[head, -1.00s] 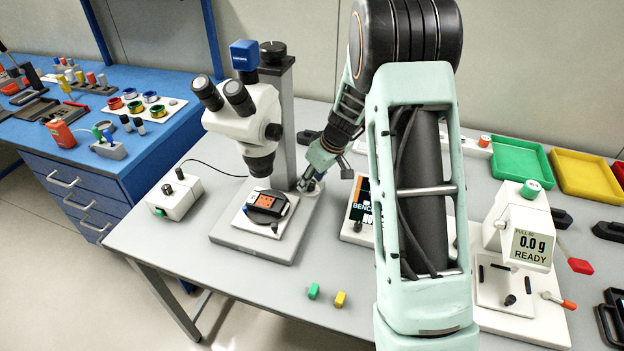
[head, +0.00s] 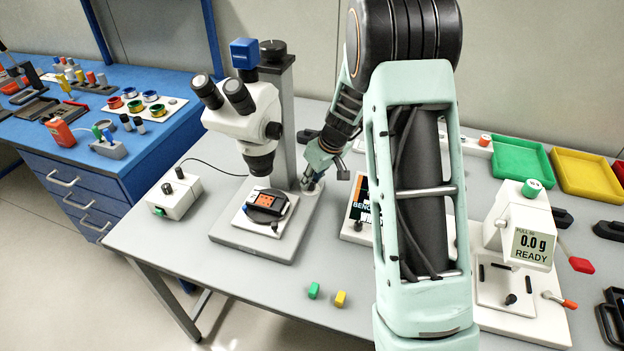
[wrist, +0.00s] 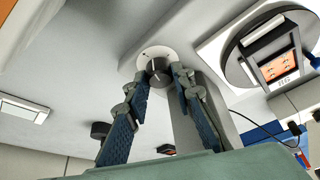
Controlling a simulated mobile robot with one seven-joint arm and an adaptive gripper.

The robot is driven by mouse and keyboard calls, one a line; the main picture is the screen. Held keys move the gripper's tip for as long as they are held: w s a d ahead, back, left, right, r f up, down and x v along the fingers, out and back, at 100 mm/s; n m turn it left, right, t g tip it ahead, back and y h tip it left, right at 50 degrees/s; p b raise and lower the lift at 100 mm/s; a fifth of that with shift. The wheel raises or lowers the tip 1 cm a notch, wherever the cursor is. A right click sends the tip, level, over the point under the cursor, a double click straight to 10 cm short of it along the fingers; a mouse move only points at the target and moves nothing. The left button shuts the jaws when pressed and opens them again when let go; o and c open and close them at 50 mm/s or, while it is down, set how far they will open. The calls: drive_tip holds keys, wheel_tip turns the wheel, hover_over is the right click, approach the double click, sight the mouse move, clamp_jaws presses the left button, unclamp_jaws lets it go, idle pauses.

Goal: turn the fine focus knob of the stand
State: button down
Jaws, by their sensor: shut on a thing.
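The microscope stand (head: 266,232) has a grey base plate and an upright column on the grey bench. The fine focus knob is a small round knob with a dark centre and a pale dial around it. It shows at the top middle of the wrist view (wrist: 157,63), on the base beside the column. My gripper (head: 310,182) reaches down to it from the upper right in the head view. In the wrist view my two blue-padded fingers (wrist: 158,80) close on the knob from both sides. In the head view the fingers mostly hide the knob.
The microscope head (head: 243,120) overhangs the base left of my gripper, above a dark round stage with an orange-topped part (head: 267,199). A white control box (head: 174,194) stands left. The front bench is mostly clear.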

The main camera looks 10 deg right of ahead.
drive_tip(key=m, duration=0.1)
drive_tip(key=m+h+p, duration=0.1)
drive_tip(key=m, duration=0.1)
drive_tip(key=shift+s+a+r+m+t, duration=0.1)
drive_tip(key=shift+a+m+t, duration=0.05)
drive_tip(key=shift+m+t, duration=0.15)
drive_tip(key=shift+m+h+p, duration=0.5)
drive_tip(key=shift+m+p, duration=0.25)
drive_tip(key=shift+m, duration=0.25)
drive_tip(key=shift+m+h+p, duration=0.3)
drive_tip(key=shift+m+p, duration=0.2)
drive_tip(key=c, duration=1.7)
unclamp_jaws()
drive_tip(key=shift+o, duration=0.2)
drive_tip(key=v, duration=1.1)
drive_tip(key=shift+s+r, duration=0.25)
drive_tip(key=shift+r, duration=0.1)
